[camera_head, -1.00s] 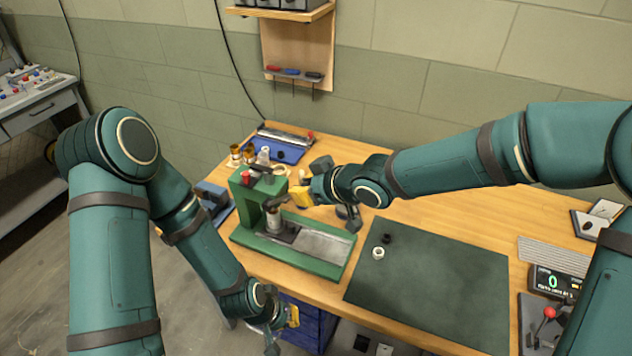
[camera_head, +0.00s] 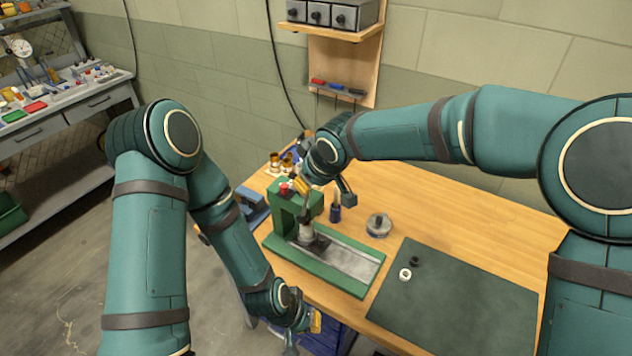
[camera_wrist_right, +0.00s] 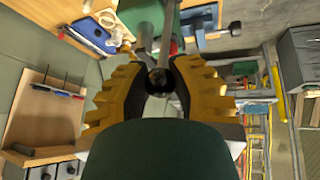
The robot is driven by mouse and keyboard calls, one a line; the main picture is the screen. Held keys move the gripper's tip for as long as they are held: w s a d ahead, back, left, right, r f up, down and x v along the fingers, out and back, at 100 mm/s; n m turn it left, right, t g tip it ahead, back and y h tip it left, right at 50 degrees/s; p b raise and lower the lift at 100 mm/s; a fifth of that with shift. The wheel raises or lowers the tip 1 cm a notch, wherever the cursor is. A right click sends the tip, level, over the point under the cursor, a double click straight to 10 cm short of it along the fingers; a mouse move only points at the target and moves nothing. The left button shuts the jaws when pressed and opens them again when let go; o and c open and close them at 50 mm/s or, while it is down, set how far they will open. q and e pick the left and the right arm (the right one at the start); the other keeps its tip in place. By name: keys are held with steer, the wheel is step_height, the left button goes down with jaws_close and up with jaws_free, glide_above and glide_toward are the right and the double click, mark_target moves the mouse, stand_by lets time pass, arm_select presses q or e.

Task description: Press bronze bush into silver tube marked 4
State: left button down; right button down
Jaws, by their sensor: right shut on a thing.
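The green press (camera_head: 284,214) stands at the table's front left. A silver tube (camera_head: 306,232) is upright on the press bed, under the ram. I cannot read a mark on it, and no bush can be made out in or on it. My right gripper (camera_head: 306,186) is above the press, shut on a dark round-ended rod (camera_wrist_right: 159,80) that looks like the press lever. In the right wrist view the rod sits between the yellow finger pads (camera_wrist_right: 160,90). My left gripper (camera_head: 307,324) hangs low in front of the table, its jaws unclear.
A dark bottle (camera_head: 336,208) and a round grey metal piece (camera_head: 379,225) stand right of the press. A white ring (camera_head: 405,274) and a black ring (camera_head: 414,261) lie on the dark mat (camera_head: 455,305). Bronze-coloured pieces (camera_head: 286,160) stand behind the press. The right rear tabletop is clear.

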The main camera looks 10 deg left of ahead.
steer(key=shift+w+a+r, duration=0.15)
steer(key=shift+a+r, duration=0.15)
steer(key=shift+r, duration=0.1)
steer(key=c, duration=1.2)
jaws_free()
steer(key=o, duration=0.5)
steer(key=shift+c, duration=0.2)
steer(key=shift+f, duration=0.15)
steer(key=shift+d, duration=0.1)
steer(key=v, duration=1.2)
